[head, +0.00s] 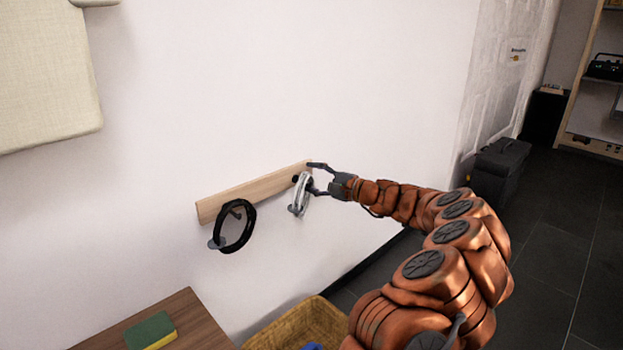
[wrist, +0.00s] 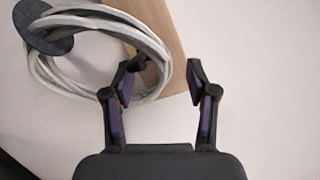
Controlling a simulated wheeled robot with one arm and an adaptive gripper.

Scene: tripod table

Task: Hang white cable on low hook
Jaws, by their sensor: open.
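The white cable (head: 299,196) is a coiled loop hanging at the right end of a wooden hook board (head: 250,193) on the wall. In the wrist view the white cable (wrist: 70,82) loops around a hook with a dark round end disc (wrist: 44,28). My gripper (head: 314,178) is open beside the board's right end. In the wrist view my gripper (wrist: 163,74) has its fingers spread. Its left finger overlaps the coil's right edge in the picture; I cannot tell if they touch. Nothing is held between the fingers.
A black cable coil (head: 237,226) hangs on the board's left hook. Below are a wooden tabletop (head: 185,307) with a green and yellow sponge (head: 150,330) and a wicker basket (head: 290,322) holding something blue.

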